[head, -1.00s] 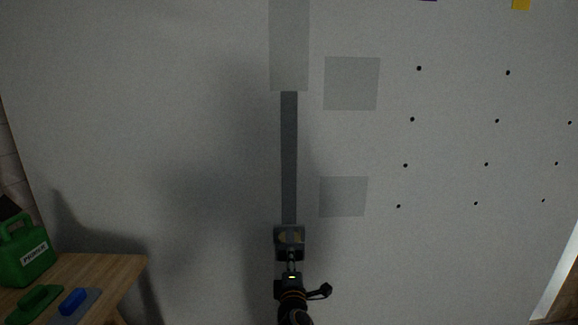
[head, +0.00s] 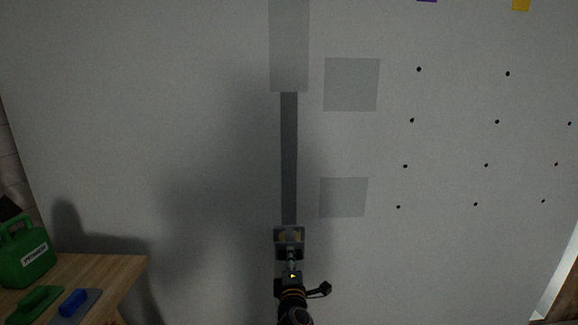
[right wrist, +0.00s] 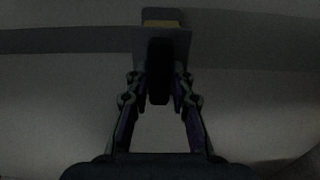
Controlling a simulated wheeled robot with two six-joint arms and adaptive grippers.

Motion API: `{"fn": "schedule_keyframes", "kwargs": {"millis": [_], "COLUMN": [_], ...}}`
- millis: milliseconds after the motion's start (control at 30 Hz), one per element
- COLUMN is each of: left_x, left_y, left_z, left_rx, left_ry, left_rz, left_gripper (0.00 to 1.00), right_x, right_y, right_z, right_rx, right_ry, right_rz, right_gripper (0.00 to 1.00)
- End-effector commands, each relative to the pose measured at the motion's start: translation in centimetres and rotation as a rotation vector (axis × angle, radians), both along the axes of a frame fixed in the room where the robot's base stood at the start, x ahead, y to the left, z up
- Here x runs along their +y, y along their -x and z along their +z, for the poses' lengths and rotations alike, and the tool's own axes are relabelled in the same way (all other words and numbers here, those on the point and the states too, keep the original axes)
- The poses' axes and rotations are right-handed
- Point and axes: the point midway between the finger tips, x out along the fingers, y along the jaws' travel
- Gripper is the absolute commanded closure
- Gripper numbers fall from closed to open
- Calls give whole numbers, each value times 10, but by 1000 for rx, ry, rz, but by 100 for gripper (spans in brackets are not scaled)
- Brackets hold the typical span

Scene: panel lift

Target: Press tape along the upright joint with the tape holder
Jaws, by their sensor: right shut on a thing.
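The upright joint (head: 289,150) is a dark grey vertical strip on the pale wall panel, below a lighter grey band. The tape holder (head: 289,231), a small dark block with a yellowish part, is at the strip's lower end, at or close to the wall. My right gripper (head: 292,268) is below it and shut on its handle. In the right wrist view the tape holder (right wrist: 166,40) lies over the strip (right wrist: 70,40), with its dark handle between the fingers of my right gripper (right wrist: 160,95). Contact with the wall is hard to tell. My left gripper is not in view.
A wooden table (head: 125,270) at lower left holds a green primer container (head: 26,255), a green float (head: 35,303) and a blue-handled float (head: 75,300). Two grey patches (head: 351,84) and several dark screw dots (head: 412,120) mark the wall to the right.

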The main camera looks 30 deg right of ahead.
Motion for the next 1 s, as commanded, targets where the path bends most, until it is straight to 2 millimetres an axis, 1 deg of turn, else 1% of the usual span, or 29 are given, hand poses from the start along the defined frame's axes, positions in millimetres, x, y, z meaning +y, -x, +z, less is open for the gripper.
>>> {"fn": "schedule_keyframes", "kwargs": {"millis": [1000], "left_x": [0], "left_y": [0], "left_z": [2], "left_rx": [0], "left_ry": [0], "left_rz": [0], "left_gripper": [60], "right_x": [-4], "right_y": [-6], "right_z": [1], "right_rx": [-1], "right_ry": [2], "right_rz": [0], "right_gripper": [100]}}
